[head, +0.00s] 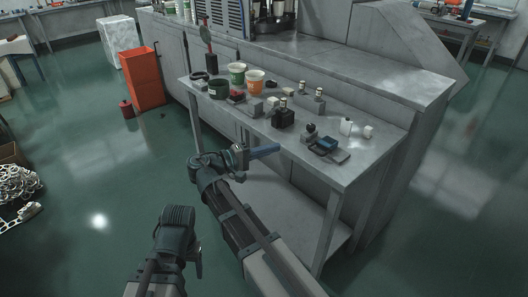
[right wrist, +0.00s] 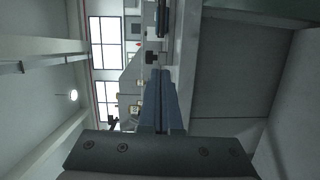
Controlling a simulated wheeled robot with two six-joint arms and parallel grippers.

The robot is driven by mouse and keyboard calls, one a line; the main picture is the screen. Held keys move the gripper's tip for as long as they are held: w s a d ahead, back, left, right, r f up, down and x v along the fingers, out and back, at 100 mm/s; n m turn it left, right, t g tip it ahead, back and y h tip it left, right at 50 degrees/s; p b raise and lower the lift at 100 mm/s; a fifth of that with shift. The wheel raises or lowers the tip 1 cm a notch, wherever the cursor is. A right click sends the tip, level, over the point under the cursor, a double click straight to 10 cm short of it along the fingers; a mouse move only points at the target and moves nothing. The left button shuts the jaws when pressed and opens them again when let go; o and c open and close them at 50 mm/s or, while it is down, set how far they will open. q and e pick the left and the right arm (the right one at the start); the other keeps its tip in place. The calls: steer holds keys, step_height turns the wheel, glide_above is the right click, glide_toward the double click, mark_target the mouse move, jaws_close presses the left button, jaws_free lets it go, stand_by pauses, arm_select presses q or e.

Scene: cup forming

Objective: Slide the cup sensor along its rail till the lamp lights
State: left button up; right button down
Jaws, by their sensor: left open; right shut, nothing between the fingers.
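I cannot single out the cup sensor, its rail or its lamp; several small grey and black devices stand on the metal table (head: 375,155), including a black block with light tops (head: 283,117) and a grey block (head: 320,101). My right gripper (head: 266,151) has blue fingers pressed together with nothing between them, by the table's front edge and apart from the devices. Its shut fingers also show in the right wrist view (right wrist: 159,100). My left gripper (head: 179,217) is open and empty over the floor, well short of the table; its fingertips are hard to make out.
A green-and-white cup (head: 237,75), an orange-and-white cup (head: 255,82) and a dark green container (head: 219,89) stand at the table's left. A blue-and-black device (head: 325,146) lies near the front edge. A grey machine bench (head: 335,60) stands behind; a red bin (head: 143,78) is left.

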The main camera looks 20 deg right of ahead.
mark_target(297, 155)
steer(key=d, duration=0.5)
steer(key=shift+w+d+f, duration=0.15)
steer(key=shift+s+d, duration=1.05)
steer(key=shift+d, duration=0.2)
